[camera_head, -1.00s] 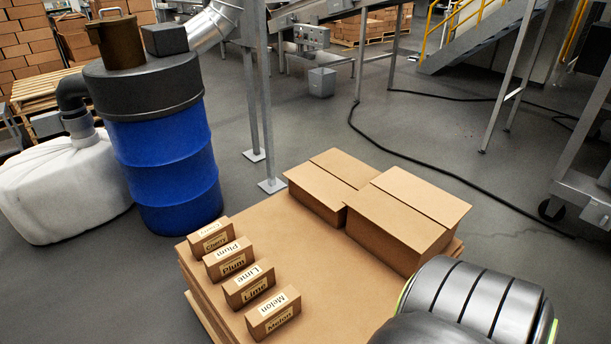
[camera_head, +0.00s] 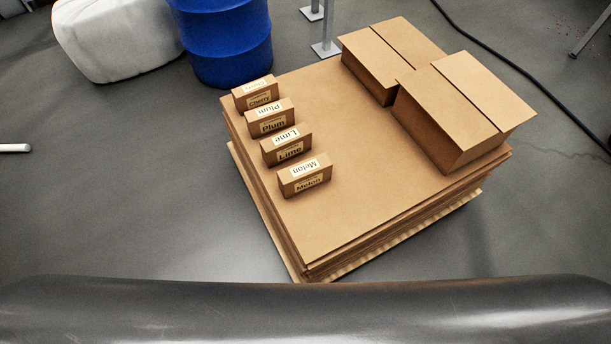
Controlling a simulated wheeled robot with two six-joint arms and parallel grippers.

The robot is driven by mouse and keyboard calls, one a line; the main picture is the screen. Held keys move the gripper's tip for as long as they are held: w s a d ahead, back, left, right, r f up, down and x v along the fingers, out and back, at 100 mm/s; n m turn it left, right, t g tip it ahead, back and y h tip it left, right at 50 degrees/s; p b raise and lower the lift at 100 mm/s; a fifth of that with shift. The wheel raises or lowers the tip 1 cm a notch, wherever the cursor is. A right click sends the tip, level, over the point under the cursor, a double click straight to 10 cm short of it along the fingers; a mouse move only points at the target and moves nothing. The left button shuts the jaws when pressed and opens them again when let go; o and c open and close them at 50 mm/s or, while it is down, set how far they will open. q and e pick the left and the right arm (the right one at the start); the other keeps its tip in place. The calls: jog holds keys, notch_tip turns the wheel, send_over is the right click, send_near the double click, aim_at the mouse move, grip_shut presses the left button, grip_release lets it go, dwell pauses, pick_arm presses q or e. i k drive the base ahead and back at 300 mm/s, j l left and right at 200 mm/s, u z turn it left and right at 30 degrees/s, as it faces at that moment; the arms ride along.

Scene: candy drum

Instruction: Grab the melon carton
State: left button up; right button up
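The melon carton (camera_head: 304,176) is a small brown box with pale "Melon" labels on its top and front. It stands upright on the cardboard stack (camera_head: 380,210), nearest to me in a row of small cartons along the stack's left side. The lime carton (camera_head: 286,147) stands just behind it, with a small gap between them. Neither of my grippers shows in the head view. A dark, smooth part across the bottom looks like my own body.
Behind lime stand the plum carton (camera_head: 270,118) and the cherry carton (camera_head: 255,94). Two larger closed boxes (camera_head: 392,62) (camera_head: 462,112) stand on the stack's far right. The blue drum (camera_head: 222,40) and white container (camera_head: 115,40) are beyond.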

aim_at(295, 178)
jog(key=i+l+u, duration=0.15)
jog(key=l, duration=0.8)
jog(key=l+u, duration=0.15)
jog(key=l, duration=0.8)
jog(key=l+u, duration=0.2)
jog(key=l, duration=0.75)
jog(key=k+l+u, duration=0.15)
jog(key=l, duration=0.8)
